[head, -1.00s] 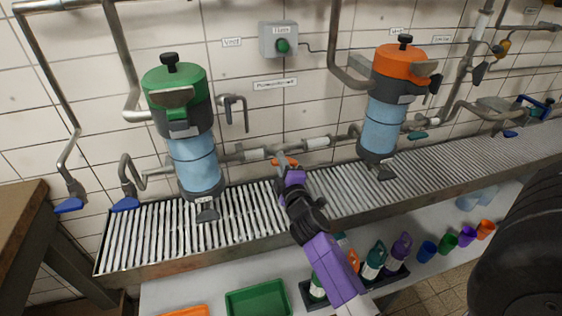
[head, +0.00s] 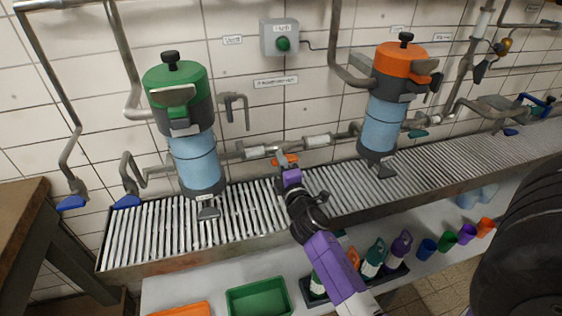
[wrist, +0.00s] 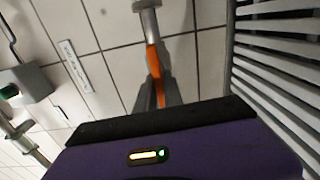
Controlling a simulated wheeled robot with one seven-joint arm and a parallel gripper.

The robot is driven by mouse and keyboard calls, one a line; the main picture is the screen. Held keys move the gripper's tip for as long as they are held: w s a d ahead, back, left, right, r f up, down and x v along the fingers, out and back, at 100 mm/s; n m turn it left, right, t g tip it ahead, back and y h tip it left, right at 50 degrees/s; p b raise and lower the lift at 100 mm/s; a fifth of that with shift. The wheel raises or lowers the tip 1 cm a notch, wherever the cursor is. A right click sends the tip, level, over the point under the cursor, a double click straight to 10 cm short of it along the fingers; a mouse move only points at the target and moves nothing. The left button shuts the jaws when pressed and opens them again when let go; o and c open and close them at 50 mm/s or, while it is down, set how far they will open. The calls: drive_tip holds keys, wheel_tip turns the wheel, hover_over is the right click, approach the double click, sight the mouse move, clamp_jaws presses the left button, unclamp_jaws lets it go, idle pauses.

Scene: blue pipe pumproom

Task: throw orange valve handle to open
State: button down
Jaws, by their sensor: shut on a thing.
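The orange valve handle (head: 286,159) is on the pipe between the two filter housings, just above the back of the grated trough. In the wrist view the orange handle (wrist: 154,75) runs down from a grey valve stem into my gripper. My gripper (head: 289,170) is at the handle from the front. In the wrist view my gripper (wrist: 158,95) is shut on the handle, and its dark fingers cover the handle's lower end. The purple gripper body hides the rest.
A green-topped filter (head: 183,125) stands left and an orange-topped filter (head: 388,95) right of the handle. The grated trough (head: 250,207) lies below. Bottles (head: 373,262), cups and a green tray (head: 259,298) sit on the lower shelf. A grey box with a green button (head: 280,40) is on the wall.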

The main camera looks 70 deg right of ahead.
drive_tip(key=c, duration=1.5)
unclamp_jaws()
drive_tip(key=shift+a+f, duration=0.1)
drive_tip(key=b+v, duration=0.2)
drive_tip(key=v, duration=0.5)
drive_tip(key=shift+s+a, duration=0.25)
